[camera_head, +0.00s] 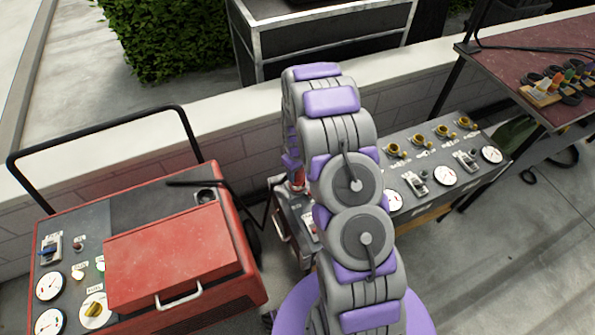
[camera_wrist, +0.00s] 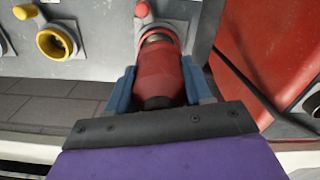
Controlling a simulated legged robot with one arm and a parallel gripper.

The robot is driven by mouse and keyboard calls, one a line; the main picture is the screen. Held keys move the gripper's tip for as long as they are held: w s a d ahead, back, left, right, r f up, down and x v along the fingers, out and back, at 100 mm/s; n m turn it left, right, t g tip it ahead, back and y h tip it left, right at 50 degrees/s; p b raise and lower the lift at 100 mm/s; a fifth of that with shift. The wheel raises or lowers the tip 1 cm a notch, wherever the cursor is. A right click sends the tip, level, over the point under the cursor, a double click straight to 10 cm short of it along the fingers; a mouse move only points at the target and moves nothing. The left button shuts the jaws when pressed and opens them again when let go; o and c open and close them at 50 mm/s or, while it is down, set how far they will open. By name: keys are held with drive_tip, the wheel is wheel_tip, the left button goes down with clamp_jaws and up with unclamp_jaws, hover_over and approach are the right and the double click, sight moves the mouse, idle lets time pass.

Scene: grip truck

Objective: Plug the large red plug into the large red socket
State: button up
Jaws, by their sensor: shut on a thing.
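The large red plug (camera_wrist: 158,72) is between the blue fingers of my gripper (camera_wrist: 160,86) in the wrist view. My gripper is shut on it. A small red knob (camera_wrist: 142,9) sits just above this socket. The plug hides most of the socket. In the head view my arm covers the gripper, and only a bit of red shows beside it.
A yellow socket (camera_wrist: 57,43) with a yellow knob (camera_wrist: 25,12) is left on the panel. A red case stands close on the right (camera_wrist: 268,50). In the head view, a red wheeled machine (camera_head: 170,258) is left and a grey gauge panel (camera_head: 440,165) right.

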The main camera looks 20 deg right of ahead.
sight(298, 177)
drive_tip(key=shift+f, duration=1.6)
idle(0.8)
drive_tip(key=o, duration=1.7)
drive_tip(key=shift+c, duration=0.2)
drive_tip(key=shift+r+p, duration=0.95)
drive_tip(key=shift+r, duration=1.55)
drive_tip(key=shift+r, duration=0.1)
